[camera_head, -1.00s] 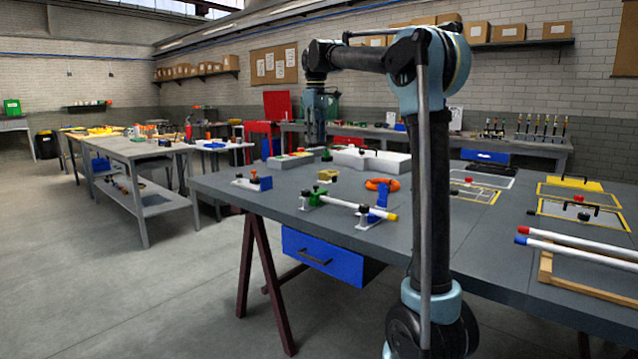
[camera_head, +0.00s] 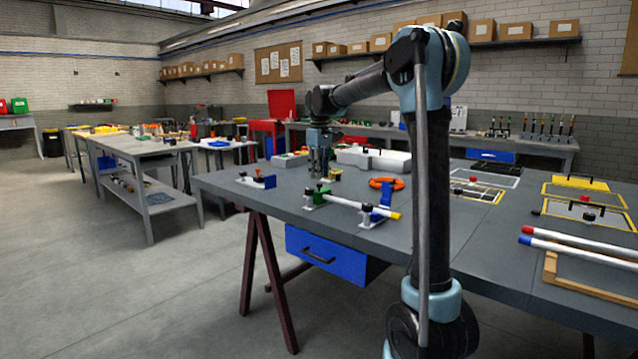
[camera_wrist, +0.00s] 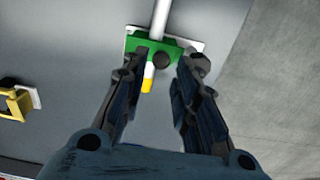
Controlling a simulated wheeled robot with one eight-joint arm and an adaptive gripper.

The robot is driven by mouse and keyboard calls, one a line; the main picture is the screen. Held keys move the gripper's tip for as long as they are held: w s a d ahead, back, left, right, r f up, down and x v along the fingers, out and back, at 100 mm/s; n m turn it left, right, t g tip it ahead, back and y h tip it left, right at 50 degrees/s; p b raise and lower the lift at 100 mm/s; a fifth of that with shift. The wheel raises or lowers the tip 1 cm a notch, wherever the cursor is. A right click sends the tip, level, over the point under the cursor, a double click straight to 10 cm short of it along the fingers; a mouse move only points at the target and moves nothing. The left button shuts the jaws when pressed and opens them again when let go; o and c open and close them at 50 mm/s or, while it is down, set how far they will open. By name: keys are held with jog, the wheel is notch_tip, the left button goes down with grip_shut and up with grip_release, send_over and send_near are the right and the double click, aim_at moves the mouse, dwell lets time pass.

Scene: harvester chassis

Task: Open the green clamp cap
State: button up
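The green clamp cap (camera_head: 321,194) sits on a white base at the left end of a white rod (camera_head: 342,202) on the grey table. In the wrist view the green clamp (camera_wrist: 176,49) has a dark round knob (camera_wrist: 162,60) and a short white-and-yellow piece (camera_wrist: 148,80) below it. My gripper (camera_head: 320,178) points down just above the clamp. In the wrist view its two fingers (camera_wrist: 168,60) are spread apart, one on each side of the knob, with nothing held between them. I cannot tell whether a fingertip touches the green part.
A blue clamp (camera_head: 381,208) holds the rod's right end. A blue bracket (camera_head: 265,181) stands to the left, an orange ring (camera_head: 387,183) behind. The table edge is close to the clamp.

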aim_at(319, 184)
jog(key=shift+f, duration=1.85)
grip_shut()
